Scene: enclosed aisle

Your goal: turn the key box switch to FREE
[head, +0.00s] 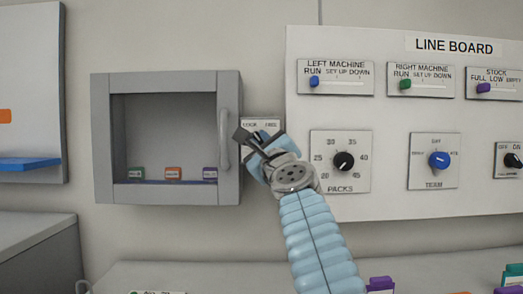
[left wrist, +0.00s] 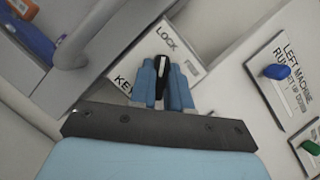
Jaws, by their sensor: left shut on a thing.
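The key box switch plate (head: 262,123) is a small pale plate just right of the grey key box (head: 172,196). In the head view my left gripper (head: 262,143) is in front of it and hides its knob. The left wrist view shows the plate (left wrist: 190,68), with LOCK readable and a partly hidden word beginning KEY. Its black knob (left wrist: 161,64) stands between the blue fingers of my left gripper (left wrist: 164,82), which are shut on it. FREE is not clearly readable there, and which label the knob points to cannot be told. My right gripper is not in view.
The key box has a vertical handle (head: 224,140) close left of my gripper, and several coloured tags inside. The line board (head: 400,203), with sliders and dials, is close on the right. A bench (head: 215,273) runs below.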

